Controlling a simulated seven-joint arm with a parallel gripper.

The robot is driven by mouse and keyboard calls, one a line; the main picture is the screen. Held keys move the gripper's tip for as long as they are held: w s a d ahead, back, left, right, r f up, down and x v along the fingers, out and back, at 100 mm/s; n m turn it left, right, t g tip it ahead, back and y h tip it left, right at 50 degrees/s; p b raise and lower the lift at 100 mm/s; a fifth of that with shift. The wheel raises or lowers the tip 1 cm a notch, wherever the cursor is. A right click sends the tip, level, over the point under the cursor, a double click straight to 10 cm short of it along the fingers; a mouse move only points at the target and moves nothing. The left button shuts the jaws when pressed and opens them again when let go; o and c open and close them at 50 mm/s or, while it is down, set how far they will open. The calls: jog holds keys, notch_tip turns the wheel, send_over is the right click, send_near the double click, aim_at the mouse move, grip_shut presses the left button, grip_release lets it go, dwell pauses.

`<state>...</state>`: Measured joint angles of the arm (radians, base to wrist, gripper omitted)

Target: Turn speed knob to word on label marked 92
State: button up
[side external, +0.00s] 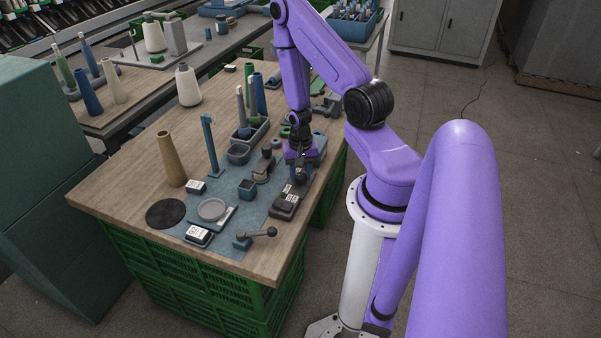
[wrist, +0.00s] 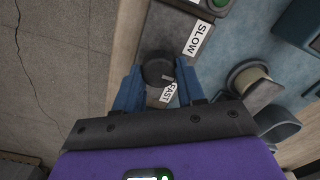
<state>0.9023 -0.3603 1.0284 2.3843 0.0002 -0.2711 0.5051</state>
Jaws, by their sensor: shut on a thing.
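My gripper (wrist: 159,75) is shut on the knob, one blue finger on each side. A pale mark on the knob's rim points to the lower right. A white label reading FAST (wrist: 169,92) lies just below the knob, and one reading SLOW (wrist: 198,39) lies at its upper right. In the side view my gripper (side external: 298,178) hides the knob. No number 92 is legible.
A green button (wrist: 220,4) is above the SLOW label. White cards (side external: 198,236) with unreadable print lie on the blue mat (side external: 240,216).

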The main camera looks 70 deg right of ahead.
aim_at(300, 175)
jog(key=shift+n, duration=0.3)
jog(key=n, duration=0.4)
jog(key=shift+w+a+n, duration=0.1)
jog(key=shift+n, duration=2.1)
jog(key=o, duration=1.1)
jog(key=shift+c, duration=0.2)
notch_tip(300, 175, up, 17)
jog(key=shift+r, duration=0.2)
